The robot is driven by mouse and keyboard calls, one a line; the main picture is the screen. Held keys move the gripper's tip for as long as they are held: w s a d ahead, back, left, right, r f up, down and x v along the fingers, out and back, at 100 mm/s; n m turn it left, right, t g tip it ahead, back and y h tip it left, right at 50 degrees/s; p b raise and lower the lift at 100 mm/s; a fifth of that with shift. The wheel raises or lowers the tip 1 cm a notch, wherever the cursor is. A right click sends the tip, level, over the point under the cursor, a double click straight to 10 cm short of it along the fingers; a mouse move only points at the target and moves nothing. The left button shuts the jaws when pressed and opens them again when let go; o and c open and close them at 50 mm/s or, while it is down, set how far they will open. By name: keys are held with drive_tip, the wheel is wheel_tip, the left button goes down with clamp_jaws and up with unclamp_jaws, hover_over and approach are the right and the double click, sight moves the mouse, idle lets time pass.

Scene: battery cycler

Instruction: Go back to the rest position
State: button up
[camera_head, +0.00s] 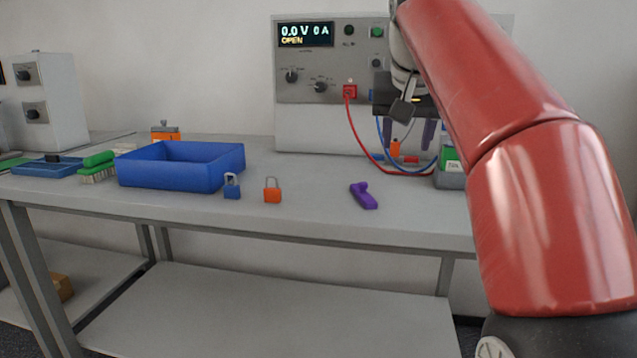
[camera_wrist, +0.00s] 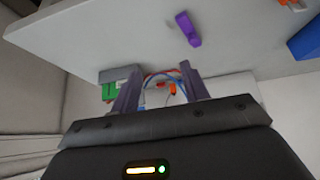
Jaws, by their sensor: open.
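My gripper (camera_head: 411,132) is in front of the right part of the battery cycler (camera_head: 310,95), above the back right of the table. Its two purple-grey fingers are apart with nothing held between them. In the wrist view my gripper (camera_wrist: 158,90) also shows open, with red and blue cables and an orange item visible beyond the fingers. The cycler's display (camera_head: 305,35) reads 0.0 V 0 A and OPEN. A red cable (camera_head: 358,135) runs from a red plug (camera_head: 350,91) on its front. My red arm hides part of the cycler's right side.
A blue bin (camera_head: 180,178), a blue padlock (camera_head: 232,188), an orange padlock (camera_head: 272,191) and a purple object (camera_head: 363,196) are on the table (camera_head: 310,210). A green brush (camera_head: 98,166) lies left. The table's front middle is mostly clear.

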drive_tip(key=s+f+n, duration=0.1)
drive_tip(key=s+f, duration=1.1)
drive_tip(key=f, duration=0.4)
drive_tip(key=s+d+f+n+y, duration=0.1)
drive_tip(key=s+f, duration=1.1)
drive_tip(key=f, duration=0.3)
drive_tip(key=shift+s+d+f+g, duration=0.15)
drive_tip(key=shift+s+f+g, duration=0.15)
drive_tip(key=shift+f+g, duration=0.1)
drive_tip(key=shift+d, duration=0.1)
